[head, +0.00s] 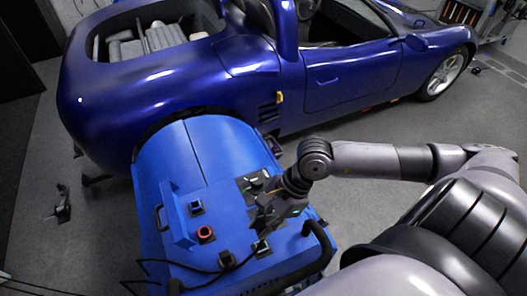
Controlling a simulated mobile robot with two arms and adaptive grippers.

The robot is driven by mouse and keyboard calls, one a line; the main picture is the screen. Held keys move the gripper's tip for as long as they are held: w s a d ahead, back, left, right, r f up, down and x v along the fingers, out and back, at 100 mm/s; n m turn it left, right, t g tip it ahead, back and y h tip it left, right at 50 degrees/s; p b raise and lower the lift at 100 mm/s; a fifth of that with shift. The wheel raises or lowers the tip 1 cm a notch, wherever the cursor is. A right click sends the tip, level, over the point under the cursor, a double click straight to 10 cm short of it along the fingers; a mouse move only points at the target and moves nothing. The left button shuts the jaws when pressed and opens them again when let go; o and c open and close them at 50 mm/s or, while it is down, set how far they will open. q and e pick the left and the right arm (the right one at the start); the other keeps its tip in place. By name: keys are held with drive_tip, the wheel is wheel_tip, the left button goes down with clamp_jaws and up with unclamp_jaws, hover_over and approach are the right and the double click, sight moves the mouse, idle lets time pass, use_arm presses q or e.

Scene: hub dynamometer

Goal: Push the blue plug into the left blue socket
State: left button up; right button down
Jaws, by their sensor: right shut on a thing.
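My right gripper (267,218) is low over the right part of the blue dynamometer housing (180,250). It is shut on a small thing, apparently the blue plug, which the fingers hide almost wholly. A dark square block with a bluish top (196,206) stands on the housing left of the gripper; it may be the left blue socket, but it is too small to be sure. I cannot tell whether the held thing touches any socket. My left gripper is not in view.
A red-ringed round knob (206,233) and dark connectors (227,258) (262,248) with black cables are on the housing near the gripper. A raised blue bracket (175,222) stands at its left. A blue car (190,75) is close behind.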

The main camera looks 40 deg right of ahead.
drive_tip(key=shift+r+p, duration=1.3)
drive_tip(key=shift+r, duration=0.15)
drive_tip(key=shift+w+a+f, duration=0.1)
drive_tip(key=shift+w+f, duration=0.05)
drive_tip(key=shift+w, duration=0.1)
drive_tip(key=shift+w+a+b, duration=0.3)
drive_tip(key=shift+w+a, duration=1.9)
drive_tip(key=shift+w, duration=3.25)
drive_tip(key=shift+w+a+b, duration=0.25)
drive_tip(key=shift+w+a, duration=1.9)
drive_tip(key=shift+w, duration=3.25)
wheel_tip(320, 180, down, 7)
drive_tip(key=b, duration=0.6)
drive_tip(key=shift+s+f+b, duration=0.1)
drive_tip(key=shift+b, duration=0.25)
drive_tip(key=shift+f+b, duration=1.35)
drive_tip(key=shift+b, duration=0.05)
